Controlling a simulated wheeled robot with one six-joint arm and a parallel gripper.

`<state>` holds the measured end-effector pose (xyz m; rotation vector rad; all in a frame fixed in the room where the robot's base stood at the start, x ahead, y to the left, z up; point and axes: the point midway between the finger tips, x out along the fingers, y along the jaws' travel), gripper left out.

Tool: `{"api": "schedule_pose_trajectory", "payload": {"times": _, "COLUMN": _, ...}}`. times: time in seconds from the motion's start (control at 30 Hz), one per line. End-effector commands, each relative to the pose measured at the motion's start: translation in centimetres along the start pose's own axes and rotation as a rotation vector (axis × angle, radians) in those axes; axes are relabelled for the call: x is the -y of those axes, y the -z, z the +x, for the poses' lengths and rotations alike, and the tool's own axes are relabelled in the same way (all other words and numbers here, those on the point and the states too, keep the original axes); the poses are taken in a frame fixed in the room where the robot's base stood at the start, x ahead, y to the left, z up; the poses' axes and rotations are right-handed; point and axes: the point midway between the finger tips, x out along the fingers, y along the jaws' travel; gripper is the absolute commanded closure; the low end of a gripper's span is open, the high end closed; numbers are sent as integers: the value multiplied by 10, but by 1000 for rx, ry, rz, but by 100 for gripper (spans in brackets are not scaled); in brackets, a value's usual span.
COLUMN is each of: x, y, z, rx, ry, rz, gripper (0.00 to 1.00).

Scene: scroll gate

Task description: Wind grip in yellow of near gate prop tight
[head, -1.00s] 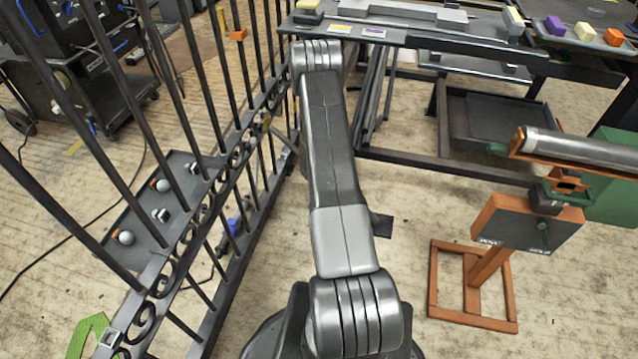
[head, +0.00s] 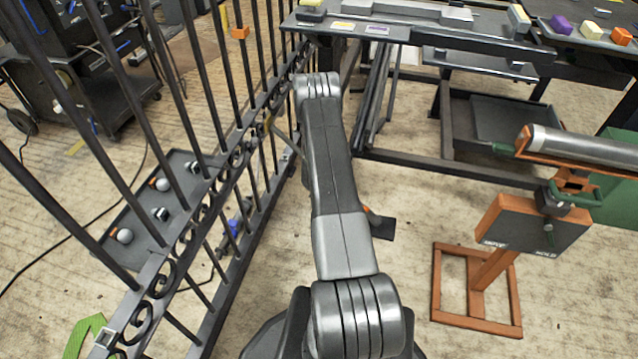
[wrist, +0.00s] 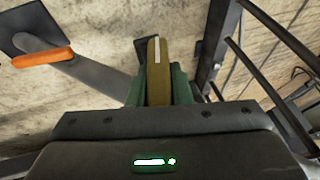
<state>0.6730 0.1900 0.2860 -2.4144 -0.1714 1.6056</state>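In the wrist view, a dull yellow grip (wrist: 157,75) with a white stripe along its upper part stands upright in the picture. My gripper (wrist: 158,88) has its green fingers against both sides of it and looks shut on it. The grip's lower end is hidden by the gripper body. In the head view my arm hides the gripper and this grip. The black barred gate (head: 235,150) with scrollwork runs along the left. A small yellowish piece (head: 268,121) shows on it, with a grey bar slanting down right. Gate bars also show at right in the wrist view (wrist: 220,45).
A dark tray (head: 150,225) with balls lies beyond the gate. A workbench (head: 420,38) stands at the back, an orange stand (head: 478,285) at right.

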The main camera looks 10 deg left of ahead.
Motion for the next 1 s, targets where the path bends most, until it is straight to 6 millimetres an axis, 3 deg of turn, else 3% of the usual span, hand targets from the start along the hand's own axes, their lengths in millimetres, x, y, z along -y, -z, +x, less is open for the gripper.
{"api": "schedule_pose_trajectory", "payload": {"times": 0.1, "x": 0, "y": 0, "z": 0, "rx": 0, "ry": 0, "rz": 0, "gripper": 100}}
{"api": "schedule_pose_trajectory", "payload": {"times": 1.0, "x": 0, "y": 4, "z": 5, "rx": -8, "ry": -121, "rz": -52, "gripper": 100}}
